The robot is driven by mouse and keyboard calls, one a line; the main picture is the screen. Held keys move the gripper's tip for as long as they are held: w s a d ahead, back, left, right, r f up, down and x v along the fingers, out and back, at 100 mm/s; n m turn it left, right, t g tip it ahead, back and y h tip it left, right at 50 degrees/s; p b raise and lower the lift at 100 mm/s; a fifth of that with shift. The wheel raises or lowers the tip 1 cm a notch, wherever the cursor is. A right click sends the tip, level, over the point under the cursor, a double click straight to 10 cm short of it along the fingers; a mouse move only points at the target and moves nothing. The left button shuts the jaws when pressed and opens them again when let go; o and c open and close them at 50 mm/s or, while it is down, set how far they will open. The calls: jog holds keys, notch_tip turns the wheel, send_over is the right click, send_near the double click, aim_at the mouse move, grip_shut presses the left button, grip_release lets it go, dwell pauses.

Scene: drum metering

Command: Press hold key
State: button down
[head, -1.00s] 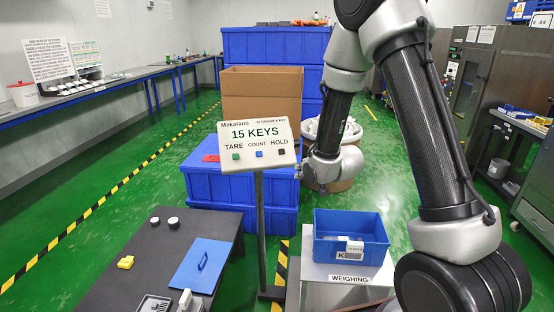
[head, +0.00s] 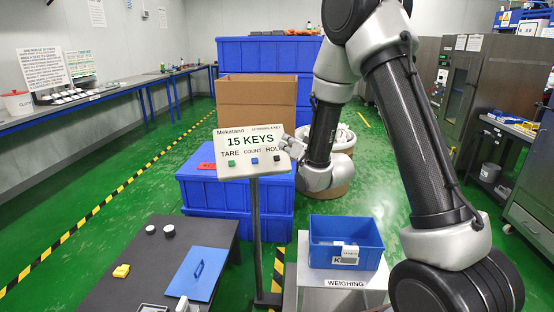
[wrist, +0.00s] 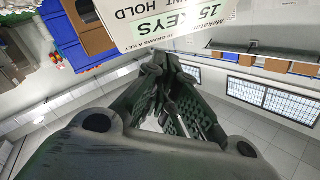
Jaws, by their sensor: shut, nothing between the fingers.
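The tilted white display panel (head: 240,165) stands on a dark post and reads "15 KEYS". Its lower row has a green TARE key (head: 232,163), a blue COUNT key (head: 255,161) and a black HOLD key (head: 277,158). My gripper (head: 284,146) is at the panel's right edge, in front of the end of the word HOLD, just above and right of the HOLD key. I cannot tell whether it touches the panel. In the wrist view my gripper (wrist: 158,68) is shut and empty, its tips by the panel (wrist: 180,28); the HOLD key does not show there.
A blue bin (head: 345,235) sits on the WEIGHING stand (head: 340,280) at lower right. A dark table (head: 150,265) with a blue lid (head: 198,270) is at lower left. Blue crates (head: 235,195) and a cardboard box (head: 255,103) stand behind the panel.

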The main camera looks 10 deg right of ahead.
jog(key=w+f, duration=0.5)
jog(key=shift+w+a+f, duration=0.1)
jog(key=shift+w+f, duration=0.25)
dwell(1.3)
jog(key=shift+w+f, duration=0.25)
jog(key=shift+w, duration=0.05)
jog(key=shift+w+f, duration=0.25)
dwell(0.7)
dwell(0.4)
jog(key=shift+s+r, duration=0.55)
jog(key=s+r, duration=0.3)
jog(key=shift+s+r, duration=0.25)
jog(key=shift+s, duration=0.05)
